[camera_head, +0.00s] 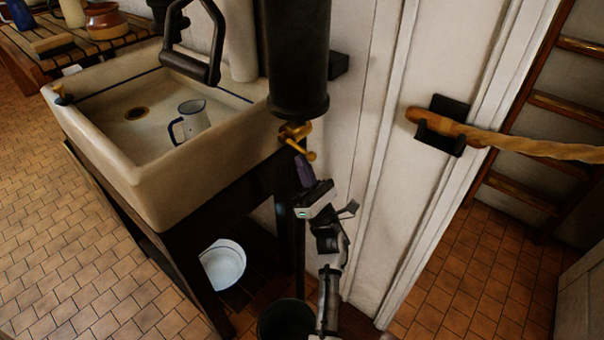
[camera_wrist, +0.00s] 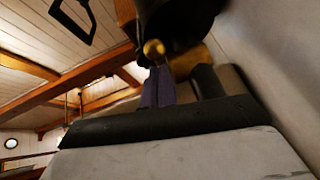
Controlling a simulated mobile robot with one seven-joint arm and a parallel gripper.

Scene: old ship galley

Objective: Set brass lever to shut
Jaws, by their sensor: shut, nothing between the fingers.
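The brass lever (camera_head: 307,151) is on a brass tap fitting at the bottom of a black upright cylinder (camera_head: 297,70), right of the sink. Its arm slants down to the right and ends in a round knob. In the wrist view the brass knob (camera_wrist: 153,49) is just above the fingertips, with more brass behind it to the right. My gripper (camera_head: 300,163) points up from below, with its purple fingers shut and empty. The fingertips (camera_wrist: 157,72) are close under the lever; I cannot tell whether they touch it.
A cream sink (camera_head: 120,165) holds a white mug (camera_head: 193,118). A black pump-like handle (camera_head: 205,50) rises behind it. A white basin (camera_head: 222,264) and dark bucket (camera_head: 284,320) are below. A rope (camera_head: 540,147) hangs from a dark wall bracket at right. A white panelled wall stands close behind my gripper.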

